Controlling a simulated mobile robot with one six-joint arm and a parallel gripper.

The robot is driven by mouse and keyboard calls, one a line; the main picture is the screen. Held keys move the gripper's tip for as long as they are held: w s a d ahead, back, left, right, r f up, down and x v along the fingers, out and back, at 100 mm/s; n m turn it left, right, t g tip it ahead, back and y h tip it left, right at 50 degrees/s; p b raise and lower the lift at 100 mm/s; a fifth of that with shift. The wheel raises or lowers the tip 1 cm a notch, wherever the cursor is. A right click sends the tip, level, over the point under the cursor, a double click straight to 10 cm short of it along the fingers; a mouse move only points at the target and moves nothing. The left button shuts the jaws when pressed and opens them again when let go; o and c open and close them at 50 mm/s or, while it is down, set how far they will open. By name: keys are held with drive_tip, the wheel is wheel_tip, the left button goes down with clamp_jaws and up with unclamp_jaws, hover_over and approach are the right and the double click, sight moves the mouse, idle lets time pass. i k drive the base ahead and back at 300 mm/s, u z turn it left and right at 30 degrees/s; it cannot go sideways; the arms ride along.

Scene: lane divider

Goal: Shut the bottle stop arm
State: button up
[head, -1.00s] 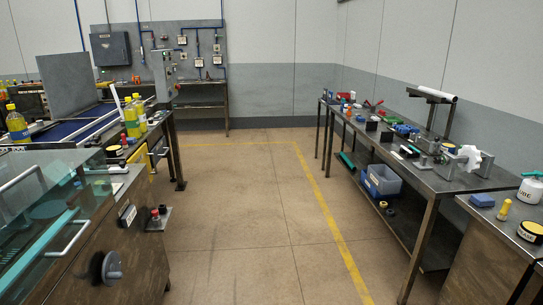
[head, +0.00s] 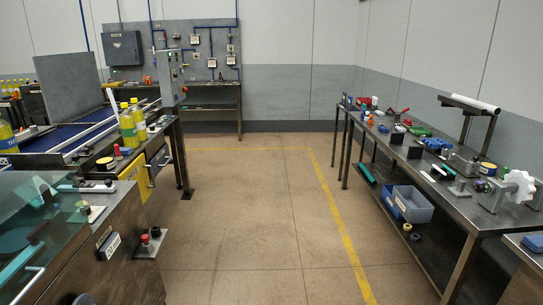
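The conveyor (head: 60,133) with a blue bed stands at the left. Yellow bottles with yellow caps stand at its near right side, one of them here (head: 128,130). Another bottle (head: 6,138) is cut by the left edge. A pale bar (head: 112,100) slants up beside the bottles; I cannot tell whether it is the bottle stop arm or whether the arm is open or shut. My gripper is not in view.
A glass-fronted machine (head: 60,215) is close at the left. A long metal workbench (head: 415,165) with tools runs along the right, a blue bin (head: 410,204) on its lower shelf. The floor (head: 250,215) between is clear, with a yellow line. A control box (head: 171,80) stands behind the conveyor.

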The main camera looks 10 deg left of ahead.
sight(118, 113)
drive_tip(key=u, duration=0.15)
drive_tip(key=i, duration=0.8)
drive_tip(key=u, duration=0.5)
drive_tip(key=i, duration=0.8)
drive_tip(key=u, duration=0.7)
drive_tip(key=i, duration=1.2)
drive_tip(key=z, duration=0.95)
drive_tip(key=k, duration=0.15)
drive_tip(key=u, duration=3.4)
